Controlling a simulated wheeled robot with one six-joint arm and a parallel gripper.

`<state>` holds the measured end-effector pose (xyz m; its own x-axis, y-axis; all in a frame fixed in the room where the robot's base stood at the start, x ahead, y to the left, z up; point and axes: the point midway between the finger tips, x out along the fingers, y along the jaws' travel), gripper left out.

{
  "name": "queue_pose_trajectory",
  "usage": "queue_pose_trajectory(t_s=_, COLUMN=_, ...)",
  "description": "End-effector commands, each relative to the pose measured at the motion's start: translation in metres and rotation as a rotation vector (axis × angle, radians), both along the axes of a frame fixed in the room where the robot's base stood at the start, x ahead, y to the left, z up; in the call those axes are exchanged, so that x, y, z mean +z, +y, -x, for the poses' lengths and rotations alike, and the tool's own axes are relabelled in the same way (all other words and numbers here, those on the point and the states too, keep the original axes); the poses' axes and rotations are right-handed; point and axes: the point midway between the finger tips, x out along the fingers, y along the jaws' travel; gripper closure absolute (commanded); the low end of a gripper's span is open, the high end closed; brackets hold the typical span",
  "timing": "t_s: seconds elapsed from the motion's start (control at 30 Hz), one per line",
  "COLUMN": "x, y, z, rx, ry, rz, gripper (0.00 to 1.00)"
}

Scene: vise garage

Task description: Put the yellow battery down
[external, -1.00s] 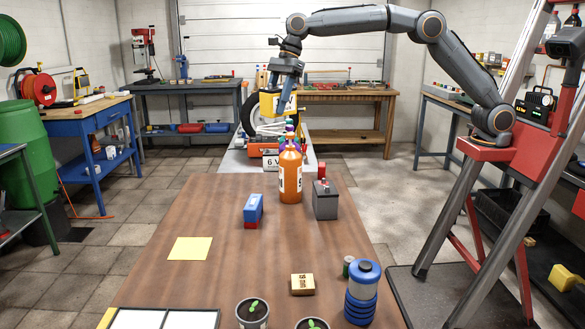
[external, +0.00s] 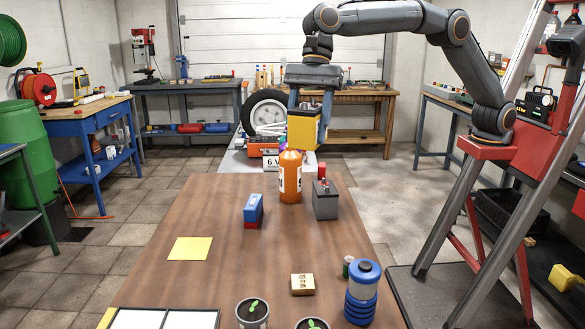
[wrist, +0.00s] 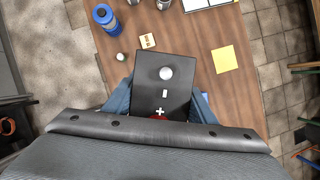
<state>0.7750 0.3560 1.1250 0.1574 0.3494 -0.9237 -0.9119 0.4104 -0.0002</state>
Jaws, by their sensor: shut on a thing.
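The yellow battery (external: 303,128), with dark sides, hangs in my gripper (external: 310,108), above the far part of the brown table (external: 215,222) and behind and above the orange bottle. My gripper is shut on it. In the wrist view the battery's dark top (wrist: 163,85) shows a round light terminal, a minus mark, a plus mark and a red terminal partly hidden by the gripper body. The fingers (wrist: 160,100) lie along both its sides. A yellow square (external: 189,249) lies flat on the table's left side; it also shows in the wrist view (wrist: 224,59).
An orange bottle (external: 290,178), a blue-and-red block (external: 253,210) and a dark grey battery (external: 325,200) stand on the table. A box marked 6 V (external: 271,162) is farther back.

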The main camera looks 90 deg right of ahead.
Motion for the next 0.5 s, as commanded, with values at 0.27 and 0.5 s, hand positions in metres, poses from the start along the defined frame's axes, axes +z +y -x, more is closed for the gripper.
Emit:
queue_pose_trajectory(t_s=0.27, x=-0.009, y=0.018, z=0.009, rx=0.031, ry=0.000, rz=-0.001, gripper=1.00)
queue_pose_trajectory(t_s=0.5, x=-0.043, y=0.018, z=0.009, rx=0.030, ry=0.000, rz=0.000, gripper=1.00)
